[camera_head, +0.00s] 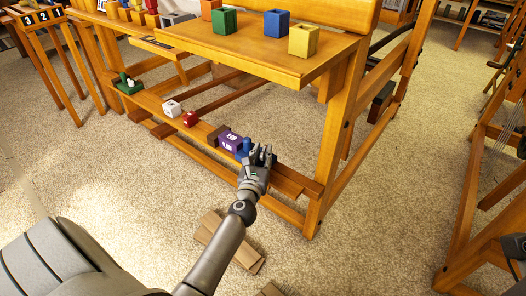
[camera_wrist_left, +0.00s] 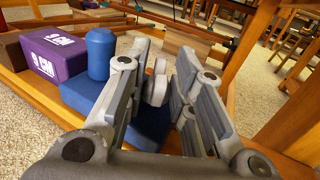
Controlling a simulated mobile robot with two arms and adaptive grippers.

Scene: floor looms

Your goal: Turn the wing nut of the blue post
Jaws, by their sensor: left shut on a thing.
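The blue post (camera_head: 246,147) stands on the low wooden beam of the loom, beside a purple block (camera_head: 230,142). In the left wrist view its blue base (camera_wrist_left: 88,96) carries an upright blue cylinder (camera_wrist_left: 100,54). A grey wing nut (camera_wrist_left: 158,80) shows between the fingers of my left gripper (camera_wrist_left: 160,65). My left gripper (camera_head: 262,154) reaches down over the right part of the post and is shut on the wing nut. The fingers hide part of the blue base.
A red block (camera_head: 190,118), a white block (camera_head: 171,108) and a green piece (camera_head: 129,86) stand farther left along the beam. The wooden bench (camera_head: 265,55) with coloured cubes overhangs behind. Wooden planks (camera_head: 230,240) lie on the carpet below my left arm.

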